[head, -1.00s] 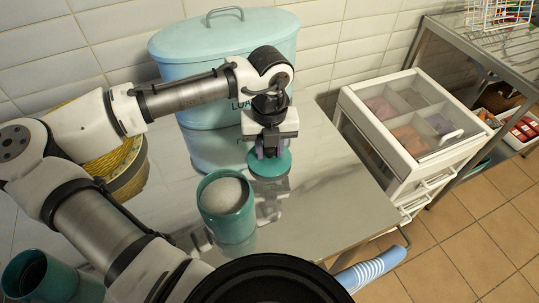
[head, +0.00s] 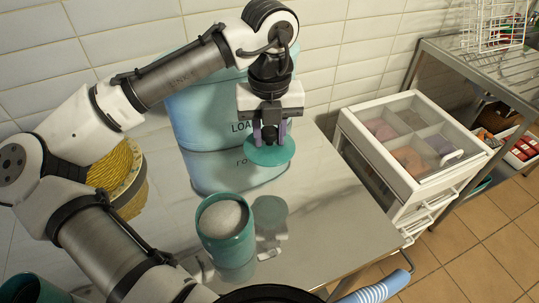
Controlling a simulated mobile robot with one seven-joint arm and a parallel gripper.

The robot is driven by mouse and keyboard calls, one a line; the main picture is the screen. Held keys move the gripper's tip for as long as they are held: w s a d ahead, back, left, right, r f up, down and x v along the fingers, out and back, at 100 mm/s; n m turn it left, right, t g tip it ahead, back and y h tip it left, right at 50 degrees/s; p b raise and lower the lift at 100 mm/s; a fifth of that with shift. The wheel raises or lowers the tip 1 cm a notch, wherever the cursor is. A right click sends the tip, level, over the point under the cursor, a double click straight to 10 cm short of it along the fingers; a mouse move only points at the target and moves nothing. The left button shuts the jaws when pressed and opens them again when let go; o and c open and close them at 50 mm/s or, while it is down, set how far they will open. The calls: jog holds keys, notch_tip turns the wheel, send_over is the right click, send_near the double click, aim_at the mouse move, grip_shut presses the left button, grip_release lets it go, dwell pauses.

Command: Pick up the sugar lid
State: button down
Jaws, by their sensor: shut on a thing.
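The sugar lid is a round teal disc (head: 270,154) with a knob hidden between the fingers. My gripper (head: 270,136) points down and is shut on it, holding it level above the steel table. A dark reflection of the lid shows on the table below it. The teal sugar canister (head: 228,243) stands open on the table, in front and to the left of the lid, filled with white sugar.
A light blue loaf bin (head: 205,110) stands behind my gripper against the tiled wall. A yellow woven basket (head: 122,170) is at the left. A white drawer unit (head: 400,150) stands right of the steel table (head: 330,215). Another teal canister (head: 30,290) is at lower left.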

aim_at(268, 130)
notch_tip(268, 130, up, 17)
jog(key=shift+f+p, duration=0.2)
jog(key=shift+p, duration=0.15)
jog(key=shift+a, duration=0.1)
